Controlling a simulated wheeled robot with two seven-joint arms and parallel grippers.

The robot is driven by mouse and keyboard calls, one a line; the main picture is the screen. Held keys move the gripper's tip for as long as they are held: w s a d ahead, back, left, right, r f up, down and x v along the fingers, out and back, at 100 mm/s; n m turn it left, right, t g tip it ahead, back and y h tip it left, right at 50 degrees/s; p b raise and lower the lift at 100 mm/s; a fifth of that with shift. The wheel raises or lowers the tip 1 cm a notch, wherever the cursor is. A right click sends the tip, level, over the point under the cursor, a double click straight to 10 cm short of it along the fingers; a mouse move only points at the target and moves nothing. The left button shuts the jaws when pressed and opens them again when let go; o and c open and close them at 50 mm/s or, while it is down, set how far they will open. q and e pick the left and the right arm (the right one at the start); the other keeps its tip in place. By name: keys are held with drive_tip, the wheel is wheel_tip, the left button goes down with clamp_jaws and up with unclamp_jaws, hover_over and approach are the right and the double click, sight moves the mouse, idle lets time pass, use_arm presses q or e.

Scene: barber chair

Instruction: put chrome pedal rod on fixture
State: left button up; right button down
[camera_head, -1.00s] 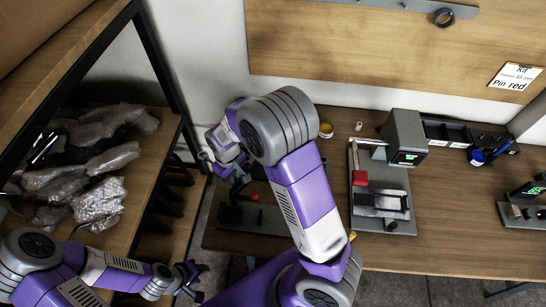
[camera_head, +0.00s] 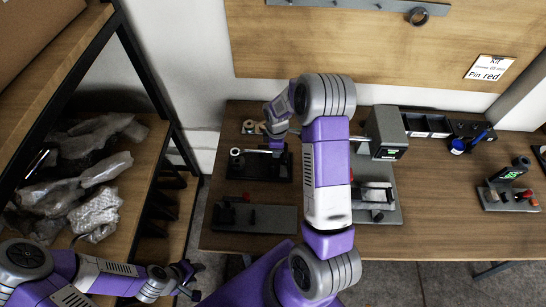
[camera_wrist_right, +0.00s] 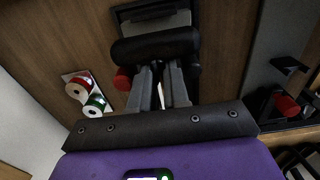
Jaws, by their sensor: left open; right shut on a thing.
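My right gripper (camera_head: 277,148) is above the back left of the workbench, shut on the chrome pedal rod (camera_head: 258,151), a thin bright bar lying roughly level. A dark round end with a pale face shows at its left. In the right wrist view, a black cylinder (camera_wrist_right: 155,46) lies across just beyond the shut fingers (camera_wrist_right: 163,72). A black fixture plate (camera_head: 250,172) lies below the rod in the head view. I cannot tell whether rod and fixture touch. My left gripper (camera_head: 187,277) is open and empty, low beside the shelf.
A grey plate with a red clamp (camera_head: 254,217) lies at the bench's front left. A grey machine (camera_head: 386,132) and its base stand right of my right arm. Red and green tape rolls (camera_wrist_right: 85,93) show in the wrist view. The shelf (camera_head: 146,160) holds bagged parts. The right front bench is clear.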

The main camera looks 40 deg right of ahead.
drive_tip(key=shift+f, duration=2.4)
drive_tip(key=shift+f, duration=0.1)
drive_tip(key=c, duration=1.4)
unclamp_jaws()
drive_tip(key=shift+f, duration=0.1)
wheel_tip(320, 180, up, 12)
drive_tip(key=shift+r, duration=0.25)
